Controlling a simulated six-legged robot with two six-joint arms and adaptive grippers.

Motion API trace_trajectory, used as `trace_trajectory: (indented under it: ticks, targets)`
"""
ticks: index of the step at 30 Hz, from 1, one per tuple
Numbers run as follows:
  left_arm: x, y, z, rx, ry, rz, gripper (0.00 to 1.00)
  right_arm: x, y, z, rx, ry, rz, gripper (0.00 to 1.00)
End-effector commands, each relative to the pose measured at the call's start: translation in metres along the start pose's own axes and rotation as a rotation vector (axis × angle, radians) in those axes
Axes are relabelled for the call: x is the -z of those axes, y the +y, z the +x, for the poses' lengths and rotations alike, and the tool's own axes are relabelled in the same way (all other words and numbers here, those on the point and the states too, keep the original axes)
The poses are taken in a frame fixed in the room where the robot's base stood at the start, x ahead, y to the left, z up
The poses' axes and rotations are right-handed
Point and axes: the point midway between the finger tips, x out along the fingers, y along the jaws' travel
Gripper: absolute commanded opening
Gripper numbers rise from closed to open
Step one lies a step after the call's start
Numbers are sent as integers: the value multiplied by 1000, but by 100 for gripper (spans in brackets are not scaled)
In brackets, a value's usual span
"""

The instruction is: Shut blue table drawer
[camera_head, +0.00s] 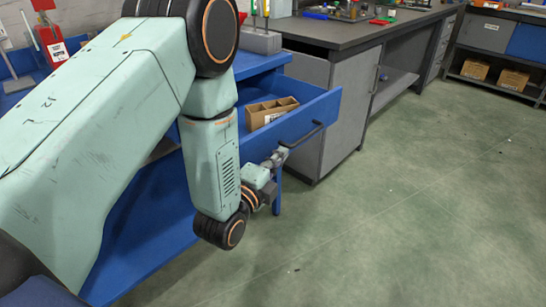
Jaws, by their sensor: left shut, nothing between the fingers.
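The blue table drawer (311,112) stands pulled out from the blue table (258,62) in the head view. A dark bar handle (304,136) runs along its front. A brown cardboard divider box (270,110) sits inside the drawer. My left arm comes in from the left and covers much of the table and part of the drawer. My left gripper (279,157) is shut and empty, at the near end of the handle. I cannot tell whether it touches the handle or the drawer front. My right gripper is not in view.
A grey workbench (345,35) with a dark top and tools stands just behind the drawer. A shelf unit (500,45) with brown boxes is at the back right. A red item (50,38) stands at the upper left. The green floor to the right is clear.

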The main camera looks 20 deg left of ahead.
Motion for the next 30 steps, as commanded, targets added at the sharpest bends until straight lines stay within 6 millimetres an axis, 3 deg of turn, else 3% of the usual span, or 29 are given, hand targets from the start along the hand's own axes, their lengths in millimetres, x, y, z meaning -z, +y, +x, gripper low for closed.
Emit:
trace_trajectory:
  ticks: [6, 23, 30]
  targets:
    - [-15, 0, 4, 1, -2, 0, 0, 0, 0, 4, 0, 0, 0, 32]
    - [-19, -1, 4, 0, -1, 0, 0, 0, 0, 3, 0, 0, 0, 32]
    - [-42, -2, 9, 1, -7, -1, 0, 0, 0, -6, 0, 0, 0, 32]
